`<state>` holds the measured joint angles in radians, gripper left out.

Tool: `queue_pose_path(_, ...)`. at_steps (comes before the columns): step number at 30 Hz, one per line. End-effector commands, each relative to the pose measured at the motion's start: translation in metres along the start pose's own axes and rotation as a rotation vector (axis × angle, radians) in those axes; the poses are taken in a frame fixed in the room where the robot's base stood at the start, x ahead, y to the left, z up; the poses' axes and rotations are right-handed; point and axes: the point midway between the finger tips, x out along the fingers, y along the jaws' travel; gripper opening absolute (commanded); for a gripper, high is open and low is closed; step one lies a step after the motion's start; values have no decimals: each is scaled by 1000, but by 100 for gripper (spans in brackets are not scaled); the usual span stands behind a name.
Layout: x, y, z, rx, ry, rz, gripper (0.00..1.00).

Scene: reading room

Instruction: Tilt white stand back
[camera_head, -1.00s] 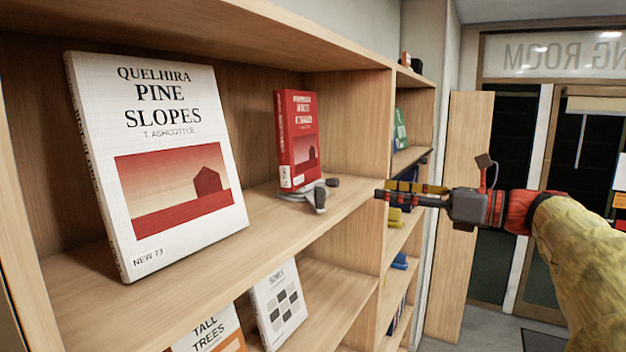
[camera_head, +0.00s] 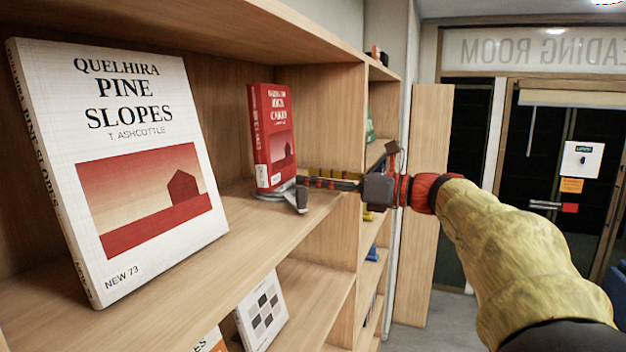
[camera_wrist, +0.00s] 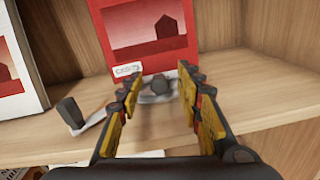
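A red book (camera_head: 272,138) stands on the shelf on a pale white-grey stand (camera_head: 265,196), most of which the book hides. The stand's front arms end in dark grey tips; one tip (camera_head: 299,200) shows at the front right. In the wrist view one arm with a dark tip (camera_wrist: 71,112) lies left of my gripper, and another dark tip (camera_wrist: 160,84) sits between my fingers. My gripper (camera_wrist: 160,82) is open, its yellow-and-black fingers apart around that tip. In the head view my gripper (camera_head: 308,178) reaches in from the right; contact with the stand cannot be told.
A large white book (camera_head: 140,160) leans on the shelf at left. The shelf board (camera_head: 235,215) is clear between the books. An upright divider (camera_head: 345,120) stands behind and right of my gripper. A white book (camera_head: 262,312) is on the shelf below.

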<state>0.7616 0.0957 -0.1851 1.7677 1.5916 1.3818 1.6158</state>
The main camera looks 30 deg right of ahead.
Motion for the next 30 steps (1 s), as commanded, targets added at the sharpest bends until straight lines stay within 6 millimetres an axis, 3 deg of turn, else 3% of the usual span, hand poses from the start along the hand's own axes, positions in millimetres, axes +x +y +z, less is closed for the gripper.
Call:
queue_pose_path(10, 4, 0, 0, 0, 0, 0, 35)
queue_pose_path(30, 4, 0, 0, 0, 0, 0, 0)
